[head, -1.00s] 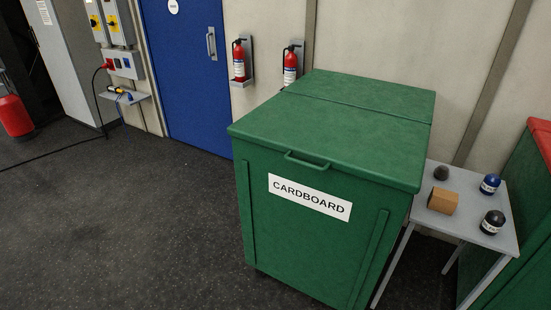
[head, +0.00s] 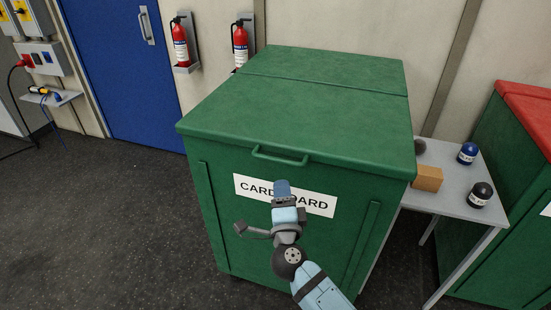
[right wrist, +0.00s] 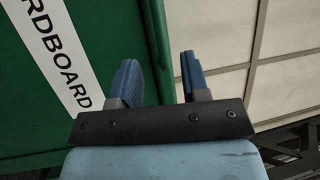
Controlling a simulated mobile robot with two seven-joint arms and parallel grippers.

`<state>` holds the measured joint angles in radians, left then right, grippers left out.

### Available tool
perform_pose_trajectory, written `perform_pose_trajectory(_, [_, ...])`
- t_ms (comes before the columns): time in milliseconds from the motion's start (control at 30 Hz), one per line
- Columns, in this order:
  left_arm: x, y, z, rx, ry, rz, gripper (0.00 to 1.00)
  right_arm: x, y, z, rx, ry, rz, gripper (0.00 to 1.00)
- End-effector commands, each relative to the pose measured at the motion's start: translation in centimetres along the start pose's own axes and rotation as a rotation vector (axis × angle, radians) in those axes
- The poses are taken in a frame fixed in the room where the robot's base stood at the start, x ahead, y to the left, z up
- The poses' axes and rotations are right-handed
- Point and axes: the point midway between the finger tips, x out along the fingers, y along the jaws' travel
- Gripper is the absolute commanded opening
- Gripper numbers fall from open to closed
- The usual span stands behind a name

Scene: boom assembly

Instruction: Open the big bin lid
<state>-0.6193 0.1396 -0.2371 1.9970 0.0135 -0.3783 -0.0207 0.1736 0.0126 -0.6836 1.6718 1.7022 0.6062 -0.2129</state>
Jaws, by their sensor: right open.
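The big green bin (head: 215,210) stands upright with its green lid (head: 300,105) shut. A green handle (head: 280,156) sits on the lid's front edge. A white "CARDBOARD" label (head: 245,187) is on the front and also shows in the right wrist view (right wrist: 58,50). My right gripper (head: 282,188) is in front of the label, below the handle, and covers part of the lettering. In the right wrist view its two blue fingers (right wrist: 160,80) are apart with nothing between them. My left gripper is not in view.
A grey side table (head: 455,190) stands right of the bin, with a wooden block (head: 428,178) and several small round containers. A second green bin with a red lid (head: 527,105) is at far right. Two fire extinguishers (head: 181,42) hang behind. The floor at left is clear.

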Motion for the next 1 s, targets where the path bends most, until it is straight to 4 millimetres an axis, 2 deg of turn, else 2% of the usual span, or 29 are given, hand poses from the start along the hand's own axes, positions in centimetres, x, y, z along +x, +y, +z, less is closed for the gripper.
perform_pose_trajectory(100, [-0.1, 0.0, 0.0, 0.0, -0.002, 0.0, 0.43, 2.9, -0.2, 0.0, -0.003, 0.0, -0.004, 0.42])
perform_pose_trajectory(300, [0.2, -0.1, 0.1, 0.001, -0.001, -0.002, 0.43, 7.0, -0.1, 0.0, -0.003, -0.001, -0.004, 0.42])
perform_pose_trajectory(500, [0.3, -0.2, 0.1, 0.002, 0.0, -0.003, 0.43, 9.7, 0.0, 0.0, -0.001, -0.001, -0.001, 0.42])
perform_pose_trajectory(667, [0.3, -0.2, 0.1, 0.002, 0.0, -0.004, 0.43, 10.6, 0.0, 0.0, -0.001, -0.001, -0.001, 0.42])
perform_pose_trajectory(933, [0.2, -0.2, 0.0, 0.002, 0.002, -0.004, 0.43, 10.7, 0.0, 0.0, -0.001, -0.001, -0.001, 0.42])
perform_pose_trajectory(967, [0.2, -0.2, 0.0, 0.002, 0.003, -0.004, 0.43, 10.7, 0.0, 0.0, -0.001, -0.001, -0.001, 0.38])
perform_pose_trajectory(1000, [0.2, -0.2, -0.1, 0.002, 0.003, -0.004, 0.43, 10.7, 0.0, 0.0, -0.001, -0.001, -0.001, 0.28])
